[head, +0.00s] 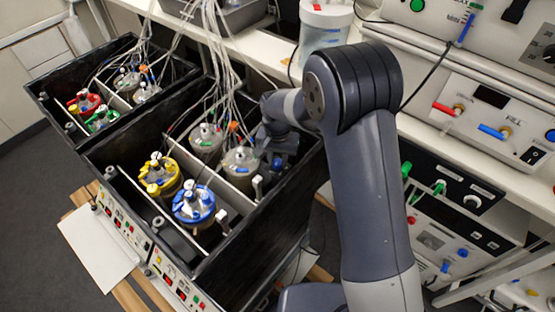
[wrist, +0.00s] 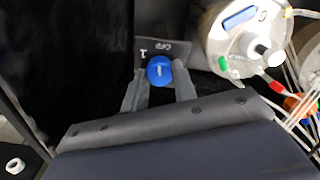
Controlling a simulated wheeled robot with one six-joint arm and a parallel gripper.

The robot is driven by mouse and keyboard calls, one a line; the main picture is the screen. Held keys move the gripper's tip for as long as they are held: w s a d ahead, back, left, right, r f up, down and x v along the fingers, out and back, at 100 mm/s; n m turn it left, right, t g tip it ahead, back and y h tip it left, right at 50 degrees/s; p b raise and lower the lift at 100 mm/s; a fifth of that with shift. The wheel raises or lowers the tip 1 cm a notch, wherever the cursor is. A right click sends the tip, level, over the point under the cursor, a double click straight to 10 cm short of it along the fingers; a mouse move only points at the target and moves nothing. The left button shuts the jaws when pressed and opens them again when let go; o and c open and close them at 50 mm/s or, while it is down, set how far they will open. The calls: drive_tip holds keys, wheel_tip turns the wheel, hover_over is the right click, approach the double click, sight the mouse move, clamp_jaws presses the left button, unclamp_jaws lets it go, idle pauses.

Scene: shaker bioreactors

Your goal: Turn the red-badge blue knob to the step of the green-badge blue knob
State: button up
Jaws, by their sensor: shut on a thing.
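A blue knob (wrist: 160,70) with a short white line on its face sits on a dark panel (wrist: 172,46) inside a black box. The panel carries an upside-down OFF mark at the knob's upper right and a 1 at its upper left. The white line stands nearly upright in the wrist view. My gripper (wrist: 159,88) has one finger on each side of the knob and is shut on it. In the head view my gripper (head: 281,160) is low inside the near box at its right wall. I see no red or green badge by this knob, and cannot pick out the other knob.
A metal-lidded vessel (wrist: 240,40) stands close to the right of the knob, with tubes beside it. The near black box (head: 130,160) also holds yellow-lidded (head: 160,172) and blue-lidded (head: 194,204) vessels. A second box (head: 52,108) stands beyond. Instruments (head: 490,115) line the bench at right.

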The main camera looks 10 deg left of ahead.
sight(277, 162)
drive_tip(key=shift+m, duration=1.1)
drive_tip(key=o, duration=1)
drive_tip(key=shift+r, duration=0.1)
wheel_tip(277, 162, up, 11)
drive_tip(key=shift+f, duration=0.15)
wheel_tip(277, 162, down, 11)
drive_tip(key=shift+r, duration=0.1)
